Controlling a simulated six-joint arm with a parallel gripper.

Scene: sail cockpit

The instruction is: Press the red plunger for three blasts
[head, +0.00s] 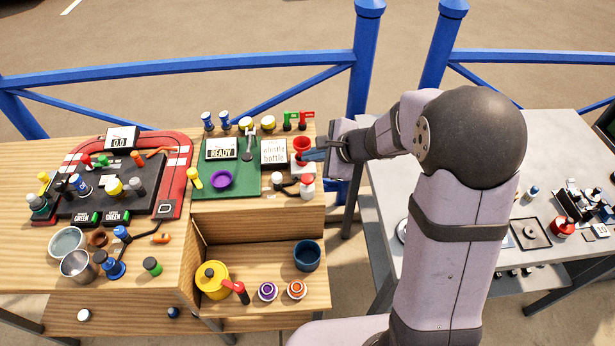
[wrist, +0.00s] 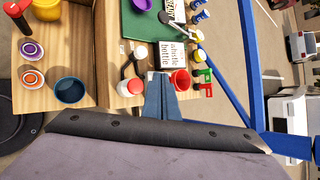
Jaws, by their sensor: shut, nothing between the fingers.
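A white canister with a red top (head: 307,180) stands at the right end of the wooden bench, joined to a dark fitting on its left. The canister also shows in the wrist view (wrist: 130,87). A red cup-shaped piece (head: 302,144) stands behind it, beside a card (head: 273,152) whose lettering includes "bottle". I cannot tell which red part is the plunger. My gripper (head: 303,156) is shut and empty. It reaches in from the right, between the canister and the red cup-shaped piece (wrist: 181,79). Whether its tips touch either is unclear.
A green mat (head: 208,185) with a purple bowl (head: 221,180) lies left. Small red and green flags (head: 305,118) stand at the back edge. A blue rail (head: 200,62) runs behind. A lower shelf holds a yellow pot (head: 212,280) and a dark blue cup (head: 307,256).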

